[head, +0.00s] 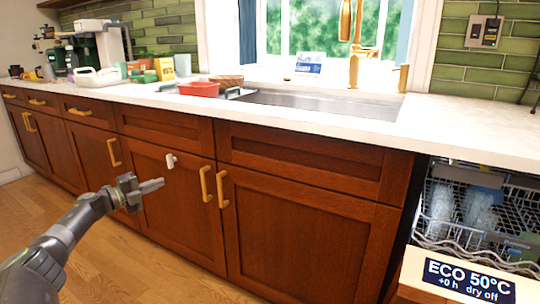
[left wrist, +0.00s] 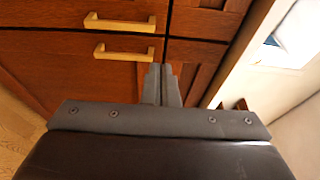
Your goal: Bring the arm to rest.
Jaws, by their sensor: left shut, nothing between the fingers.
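My left gripper (head: 150,186) is in front of the brown cabinet doors in the head view, below the counter's height. Its fingers are together with nothing between them. In the left wrist view the closed fingers (left wrist: 162,84) point toward the cabinet front, near the seam between two doors. Whether they touch the wood cannot be told. My left arm comes in from the lower left. My right gripper is in neither view.
Cabinets (head: 311,234) with gold handles (head: 206,184) run under a white counter (head: 350,128). An open dishwasher (head: 470,205) with glasses in its rack is at the right. A red tub (head: 198,90) stands by the sink (head: 320,103). Wooden floor (head: 105,262) is clear in front.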

